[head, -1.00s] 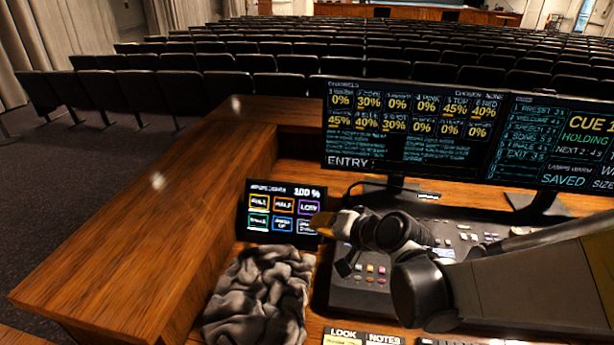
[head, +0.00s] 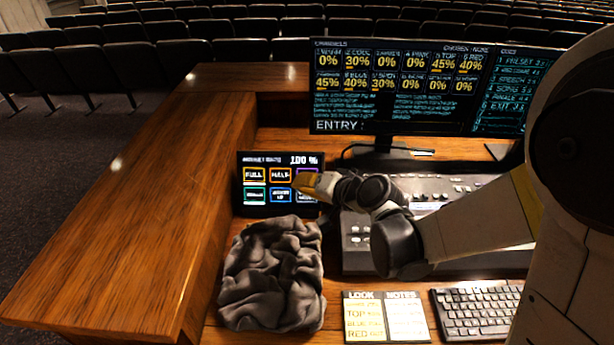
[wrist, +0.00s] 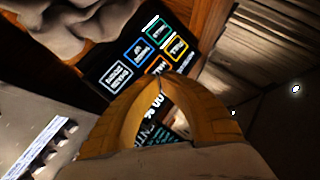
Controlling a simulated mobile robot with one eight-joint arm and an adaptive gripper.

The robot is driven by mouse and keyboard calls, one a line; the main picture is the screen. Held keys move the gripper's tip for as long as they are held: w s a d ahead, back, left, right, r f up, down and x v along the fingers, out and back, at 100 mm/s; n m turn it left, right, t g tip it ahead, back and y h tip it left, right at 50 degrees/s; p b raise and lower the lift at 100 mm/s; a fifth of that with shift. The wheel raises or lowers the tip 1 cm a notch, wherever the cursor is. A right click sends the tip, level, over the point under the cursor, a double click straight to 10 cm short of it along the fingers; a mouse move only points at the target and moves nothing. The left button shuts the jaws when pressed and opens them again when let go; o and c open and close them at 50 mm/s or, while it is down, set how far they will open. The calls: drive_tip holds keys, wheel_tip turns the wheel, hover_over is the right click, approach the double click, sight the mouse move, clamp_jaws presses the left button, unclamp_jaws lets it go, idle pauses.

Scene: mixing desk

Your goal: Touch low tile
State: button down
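The small dark touch panel (head: 254,183) stands upright on the desk at left of centre in the head view, reading 100 % above two rows of outlined tiles. The low tile (head: 307,169) is purple-edged, top row right; only a sliver shows past my gripper. My gripper (head: 299,182) has yellow fingers, tips together, in front of that tile and the half tile's right edge. Contact with the glass cannot be told. In the wrist view my gripper (wrist: 161,84) is shut and empty. There the panel (wrist: 93,73) lies beyond the fingers, which hide the low tile.
A crumpled grey cloth (head: 270,275) lies in front of the panel. The mixing console (head: 450,190) and monitors (head: 395,95) are to the right. A notes card (head: 386,318) and keyboard (head: 480,312) lie nearer. A raised wooden ledge (head: 150,210) borders the left.

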drive_tip(key=b, duration=0.3)
approach(293, 176)
drive_tip(key=x, duration=0.5)
drive_tip(key=shift+w+a+f, duration=0.1)
drive_tip(key=shift+f, duration=0.1)
idle(0.9)
drive_tip(key=shift+w+f, duration=0.2)
drive_tip(key=shift+w, duration=0.2)
drive_tip(key=shift+w+f, duration=0.15)
drive_tip(key=shift+w, duration=0.1)
idle(0.5)
idle(0.4)
drive_tip(key=shift+s+r, duration=0.35)
drive_tip(key=shift+s, duration=0.3)
drive_tip(key=s, duration=0.1)
drive_tip(key=s+r+p, duration=0.1)
drive_tip(key=s, duration=0.1)
drive_tip(key=s+r, duration=0.1)
drive_tip(key=shift+s+r, duration=0.2)
drive_tip(key=shift+s, duration=0.05)
